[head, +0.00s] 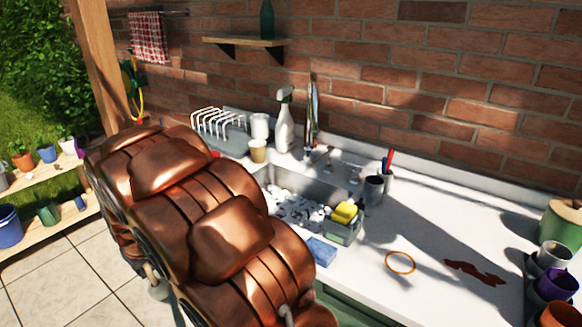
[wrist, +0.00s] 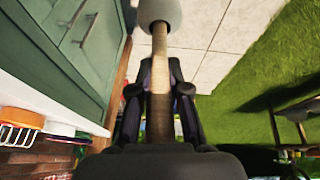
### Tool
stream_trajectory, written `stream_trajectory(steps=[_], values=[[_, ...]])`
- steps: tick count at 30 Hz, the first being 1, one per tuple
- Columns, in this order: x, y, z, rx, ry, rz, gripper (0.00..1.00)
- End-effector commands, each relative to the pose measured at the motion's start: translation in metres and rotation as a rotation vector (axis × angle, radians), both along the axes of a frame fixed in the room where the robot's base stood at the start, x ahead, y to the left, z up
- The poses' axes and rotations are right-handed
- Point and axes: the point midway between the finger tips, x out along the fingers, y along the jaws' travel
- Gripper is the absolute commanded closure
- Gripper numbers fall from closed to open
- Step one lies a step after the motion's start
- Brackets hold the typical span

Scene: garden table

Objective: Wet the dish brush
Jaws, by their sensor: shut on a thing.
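My gripper (wrist: 160,92) is shut on the wooden handle of the dish brush (wrist: 159,60) in the wrist view. The brush's round grey head (wrist: 160,12) points away from the gripper, over the tiled floor in front of the green cabinet. In the head view my copper arm hides the gripper, and the brush head (head: 159,290) shows low beside the arm. The sink (head: 325,190) is set in the white counter and holds white foam or suds. Its tap (head: 318,157) stands behind it. My arm covers the sink's left part.
A caddy (head: 345,232) with a yellow sponge and a blue cloth (head: 322,251) sit at the sink's front. A spray bottle (head: 284,122), dish rack (head: 225,139) and cups stand behind. An orange ring (head: 400,263) and brown spill (head: 476,272) lie right. Potted plants stand left.

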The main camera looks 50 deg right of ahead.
Motion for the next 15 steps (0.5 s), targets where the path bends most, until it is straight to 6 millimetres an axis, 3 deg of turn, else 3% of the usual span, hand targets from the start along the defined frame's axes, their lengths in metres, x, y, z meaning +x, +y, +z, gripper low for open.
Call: stream_trajectory(steps=[1,7,15], values=[[0.008,-0.018,0.019,-0.009,0.0,0.035,1.0],[0.016,-0.098,0.073,-0.071,0.027,0.2,1.0],[-0.009,-0.211,0.131,-0.141,0.054,0.347,1.0]])
